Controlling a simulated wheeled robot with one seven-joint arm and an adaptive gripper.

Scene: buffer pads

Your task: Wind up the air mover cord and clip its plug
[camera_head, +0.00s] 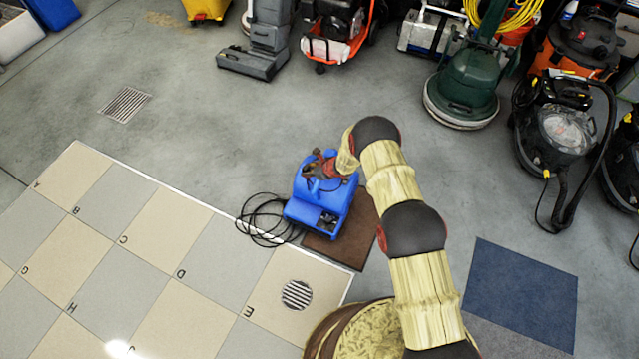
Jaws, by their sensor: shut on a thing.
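The blue air mover (300,210) stands on a brown mat (350,249), beside the tiled area. Its black cord (262,222) lies in loose loops on the floor to its left. I cannot make out the plug. My gripper (318,168) is at the top of the air mover and appears shut on its handle. The fingertips are small and partly hidden against the blue housing.
A lettered tile floor (140,270) with a round drain (296,294) lies at left and below. A blue mat (520,290) lies at right. A green floor machine (465,90), a black vacuum (560,130) and other machines line the back.

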